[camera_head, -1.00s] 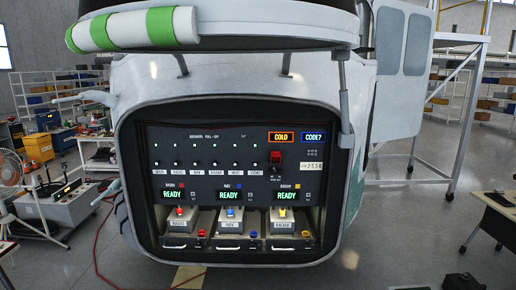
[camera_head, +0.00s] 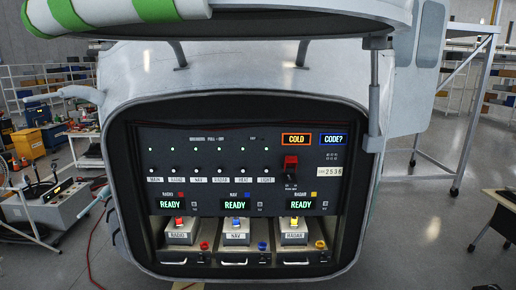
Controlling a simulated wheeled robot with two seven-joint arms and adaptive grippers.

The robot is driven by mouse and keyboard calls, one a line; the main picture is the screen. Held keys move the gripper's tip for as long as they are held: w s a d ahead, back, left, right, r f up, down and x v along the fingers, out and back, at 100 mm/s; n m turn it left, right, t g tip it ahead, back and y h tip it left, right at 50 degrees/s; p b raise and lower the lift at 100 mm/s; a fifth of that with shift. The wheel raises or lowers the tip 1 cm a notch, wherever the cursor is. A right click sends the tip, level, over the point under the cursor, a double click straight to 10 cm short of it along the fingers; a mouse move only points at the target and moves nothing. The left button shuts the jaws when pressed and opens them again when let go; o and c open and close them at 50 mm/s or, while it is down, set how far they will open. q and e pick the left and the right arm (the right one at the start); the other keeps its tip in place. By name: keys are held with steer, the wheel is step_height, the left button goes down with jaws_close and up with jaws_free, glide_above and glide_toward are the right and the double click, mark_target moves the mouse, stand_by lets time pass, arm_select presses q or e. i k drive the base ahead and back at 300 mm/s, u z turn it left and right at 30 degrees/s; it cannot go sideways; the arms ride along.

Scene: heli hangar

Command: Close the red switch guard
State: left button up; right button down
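The red switch guard (camera_head: 290,163) is on the right part of the dark control panel (camera_head: 215,146), under the orange COLD display (camera_head: 296,139). It is a small red block with a dark area below it. It looks raised, but it is too small to be sure. Neither of my grippers is in view, and nothing covers the guard.
The panel sits inside a rounded opening of a white helicopter body, under a raised hatch with a strut (camera_head: 374,105) at right. Below are RADIO (camera_head: 179,234), NAV (camera_head: 237,234) and RADAR (camera_head: 294,234) boxes. A cart (camera_head: 45,205) stands left and a table (camera_head: 500,205) right.

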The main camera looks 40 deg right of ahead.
mark_target(289, 160)
steer(key=z, duration=0.2)
steer(key=i, duration=0.65)
steer(key=z, duration=0.55)
